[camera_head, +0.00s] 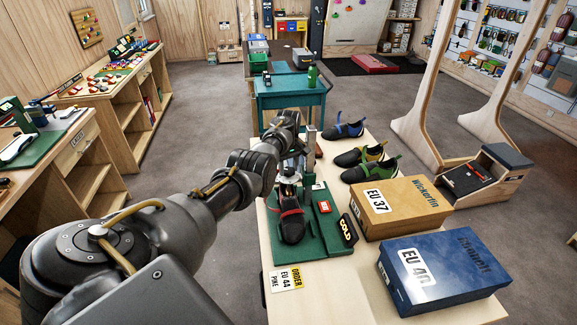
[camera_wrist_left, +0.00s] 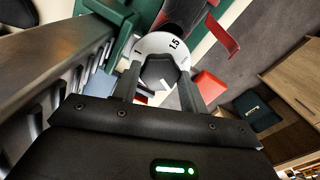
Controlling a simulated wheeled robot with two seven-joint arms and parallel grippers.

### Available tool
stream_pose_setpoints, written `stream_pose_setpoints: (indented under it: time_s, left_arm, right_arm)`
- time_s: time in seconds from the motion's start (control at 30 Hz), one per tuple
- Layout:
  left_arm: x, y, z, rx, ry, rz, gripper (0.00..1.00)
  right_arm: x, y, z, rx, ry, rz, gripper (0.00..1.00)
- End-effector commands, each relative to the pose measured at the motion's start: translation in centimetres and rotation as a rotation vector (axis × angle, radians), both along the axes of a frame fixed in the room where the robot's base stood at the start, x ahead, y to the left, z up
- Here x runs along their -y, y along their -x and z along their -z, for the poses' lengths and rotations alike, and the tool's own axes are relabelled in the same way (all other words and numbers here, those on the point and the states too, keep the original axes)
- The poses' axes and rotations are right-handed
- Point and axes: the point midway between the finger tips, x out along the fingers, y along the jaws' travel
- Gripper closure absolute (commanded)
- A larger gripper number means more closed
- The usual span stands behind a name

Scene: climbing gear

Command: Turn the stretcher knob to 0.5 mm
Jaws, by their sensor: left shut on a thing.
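The stretcher (camera_head: 287,180) stands on a green base board (camera_head: 323,224) on the light table, with a dark shoe with a red strap (camera_head: 292,226) at its front. In the left wrist view the stretcher knob (camera_wrist_left: 160,72) is dark and many-sided, with a white line on it, in front of a white dial (camera_wrist_left: 152,44). The number 1.5 shows on the dial's upper right; other marks are partly hidden. My left gripper (camera_wrist_left: 160,88) is shut on the knob, one finger on each side. In the head view my left gripper (camera_head: 290,150) is at the stretcher's top, its fingertips hard to make out.
A tan EU 37 box (camera_head: 400,207) and a blue EU 40 box (camera_head: 442,272) lie on the table's right side. Several loose shoes (camera_head: 360,155) lie behind them.

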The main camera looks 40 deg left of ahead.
Motion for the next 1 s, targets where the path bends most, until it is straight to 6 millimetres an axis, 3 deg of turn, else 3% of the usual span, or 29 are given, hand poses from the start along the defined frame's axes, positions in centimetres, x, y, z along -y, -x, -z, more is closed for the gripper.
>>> stream_pose_setpoints:
  time_s: [1.0]
  left_arm:
    - [0.01,0.07,0.15,-0.003,0.001,0.923,0.80]
  right_arm:
    - [0.04,-0.03,-0.88,0.000,0.001,0.000,0.00]
